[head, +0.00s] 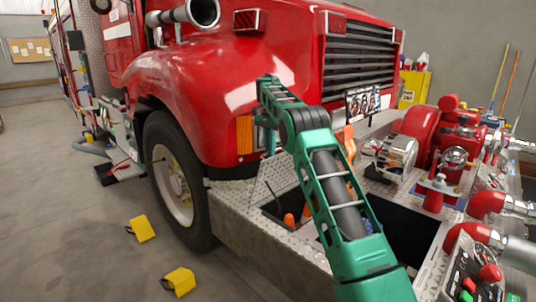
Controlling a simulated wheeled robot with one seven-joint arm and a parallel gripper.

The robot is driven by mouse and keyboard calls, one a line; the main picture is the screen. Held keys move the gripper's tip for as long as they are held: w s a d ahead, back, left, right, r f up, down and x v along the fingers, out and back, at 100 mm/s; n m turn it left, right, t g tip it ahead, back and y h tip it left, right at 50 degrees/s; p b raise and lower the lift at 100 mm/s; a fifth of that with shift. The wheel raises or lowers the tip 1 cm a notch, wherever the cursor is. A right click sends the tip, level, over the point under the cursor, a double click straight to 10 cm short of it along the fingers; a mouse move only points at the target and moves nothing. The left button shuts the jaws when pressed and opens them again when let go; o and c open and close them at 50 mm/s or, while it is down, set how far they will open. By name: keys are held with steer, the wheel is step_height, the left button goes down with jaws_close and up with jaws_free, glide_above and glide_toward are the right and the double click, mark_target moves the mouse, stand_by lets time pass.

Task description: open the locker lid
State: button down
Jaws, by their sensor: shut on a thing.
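A locker in the truck's diamond-plate bumper (235,212) shows a dark opening beside my green arm, with orange items (289,220) inside. A diamond-plate panel (274,174), which looks like the locker lid, is tilted up behind the opening. A thin dark rod shows near its left side. My arm crosses in front of the opening and hides much of the panel. My gripper is hidden behind my own arm, so its fingers and its contact with the lid do not show.
The red truck front (215,75) rises behind the bumper. Another dark, open bay (405,225) lies right of my arm. A red pump (440,130) and pipe fittings crowd the right side. Yellow wheel chocks (142,228) lie on the floor at left, which is mostly clear.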

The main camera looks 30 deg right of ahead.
steer(key=shift+d, duration=0.15)
steer(key=c, duration=1.8)
jaws_free()
steer(key=shift+d, duration=0.1)
steer(key=shift+r, duration=0.15)
steer(key=shift+w+r, duration=0.2)
steer(key=shift+r, duration=0.8)
steer(key=shift+w+r, duration=0.15)
steer(key=shift+r, duration=0.8)
steer(key=s+a+r, duration=0.1)
steer(key=a+r, duration=0.1)
steer(key=a, duration=0.1)
steer(key=s+a+r, duration=0.1)
steer(key=a+r, duration=0.1)
steer(key=a, duration=0.2)
steer(key=s+a+r, duration=0.2)
steer(key=a+r, duration=0.1)
steer(key=a, duration=0.1)
steer(key=shift+a, duration=0.1)
